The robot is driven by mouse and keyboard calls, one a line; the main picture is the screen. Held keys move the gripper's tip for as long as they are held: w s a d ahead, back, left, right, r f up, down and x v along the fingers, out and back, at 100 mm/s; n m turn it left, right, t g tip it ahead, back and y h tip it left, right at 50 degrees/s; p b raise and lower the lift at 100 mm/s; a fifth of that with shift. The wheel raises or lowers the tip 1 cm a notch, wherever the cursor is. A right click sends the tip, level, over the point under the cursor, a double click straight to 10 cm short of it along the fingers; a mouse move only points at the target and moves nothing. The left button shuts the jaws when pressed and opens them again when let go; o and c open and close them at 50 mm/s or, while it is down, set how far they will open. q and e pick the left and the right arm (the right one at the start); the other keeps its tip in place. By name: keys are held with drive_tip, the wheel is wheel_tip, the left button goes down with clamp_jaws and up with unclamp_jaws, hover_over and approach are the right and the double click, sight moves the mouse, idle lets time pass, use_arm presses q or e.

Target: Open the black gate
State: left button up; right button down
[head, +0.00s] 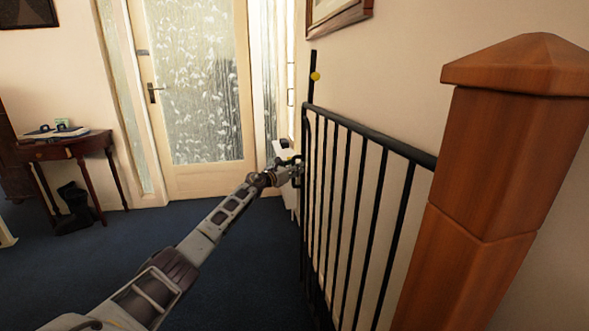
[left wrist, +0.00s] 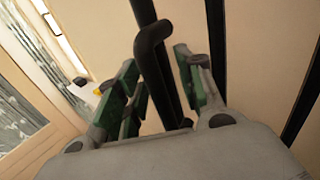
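The black gate (head: 384,196) is a set of upright bars under a sloping top rail, running from the wooden post toward the far wall. A yellow knob (head: 315,76) sits on its tall far upright. My left gripper (head: 295,168) is at the far end of the gate, below the top rail. In the left wrist view, its green-padded fingers (left wrist: 160,92) stand apart on both sides of a bent black bar (left wrist: 157,62) of the gate. A gap shows beside the bar, so the fingers do not look closed on it. My right gripper is not in view.
A thick wooden newel post (head: 492,180) stands at the near right. A glazed door (head: 197,90) is at the back, with a white item (head: 283,150) near the gate's far end. A small table (head: 70,148) stands at the left. The blue carpet (head: 60,270) is mostly clear.

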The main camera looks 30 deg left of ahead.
use_arm(q)
drive_tip(key=shift+a, duration=0.1)
drive_tip(key=s+a, duration=0.2)
drive_tip(key=s, duration=0.9)
drive_tip(key=shift+s, duration=0.4)
idle(0.6)
idle(0.5)
